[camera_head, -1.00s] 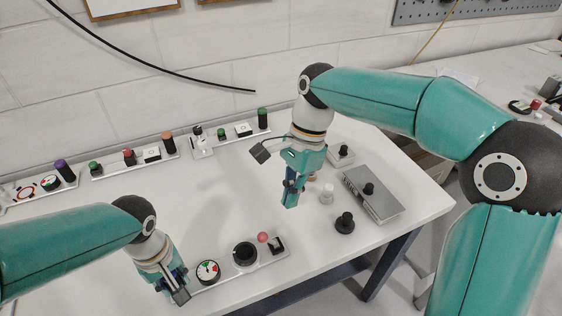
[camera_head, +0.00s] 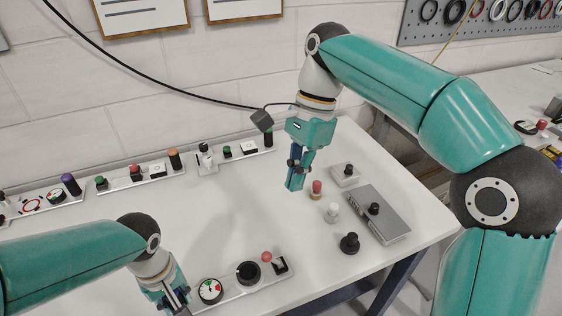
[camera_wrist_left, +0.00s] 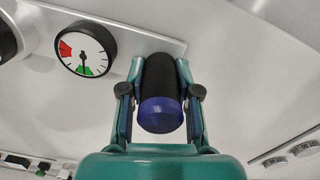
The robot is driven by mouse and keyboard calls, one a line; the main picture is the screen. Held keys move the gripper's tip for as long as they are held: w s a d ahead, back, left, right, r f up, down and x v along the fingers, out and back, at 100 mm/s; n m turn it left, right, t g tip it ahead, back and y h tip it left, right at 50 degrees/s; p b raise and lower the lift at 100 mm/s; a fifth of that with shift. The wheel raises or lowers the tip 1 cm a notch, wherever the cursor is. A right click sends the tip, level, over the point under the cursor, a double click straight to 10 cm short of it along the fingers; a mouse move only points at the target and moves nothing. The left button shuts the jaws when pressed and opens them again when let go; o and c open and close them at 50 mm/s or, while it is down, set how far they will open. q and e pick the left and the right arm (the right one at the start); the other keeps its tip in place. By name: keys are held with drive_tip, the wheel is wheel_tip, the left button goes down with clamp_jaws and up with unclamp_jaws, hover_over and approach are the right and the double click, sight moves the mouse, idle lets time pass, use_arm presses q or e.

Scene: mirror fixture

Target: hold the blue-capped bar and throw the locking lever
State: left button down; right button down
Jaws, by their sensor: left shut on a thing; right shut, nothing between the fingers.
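In the left wrist view, a black bar with a blue cap (camera_wrist_left: 160,105) stands between the fingers of my left gripper (camera_wrist_left: 160,92), which is shut on it. In the head view my left gripper (camera_head: 178,299) is at the bottom, at the left end of the front panel (camera_head: 238,291). The bar is hard to make out there. My right gripper (camera_head: 294,184) is shut and empty, pointing down above the table, left of a red-topped peg. A red ball (camera_head: 266,256) beside a black switch (camera_head: 280,265) is at the panel's right end. I cannot tell which part is the locking lever.
The front panel also carries a gauge (camera_head: 210,290) and a black knob (camera_head: 248,272). The red-topped peg (camera_head: 316,189), a white peg (camera_head: 332,212), a black knob piece (camera_head: 349,243) and a grey box (camera_head: 378,216) stand at right. Several panels line the back. The table's middle is clear.

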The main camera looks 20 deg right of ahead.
use_arm(q)
drive_tip(key=c, duration=0.7)
unclamp_jaws()
drive_tip(key=shift+f, duration=0.2)
drive_tip(key=shift+c, duration=0.2)
drive_tip(key=shift+r, duration=0.15)
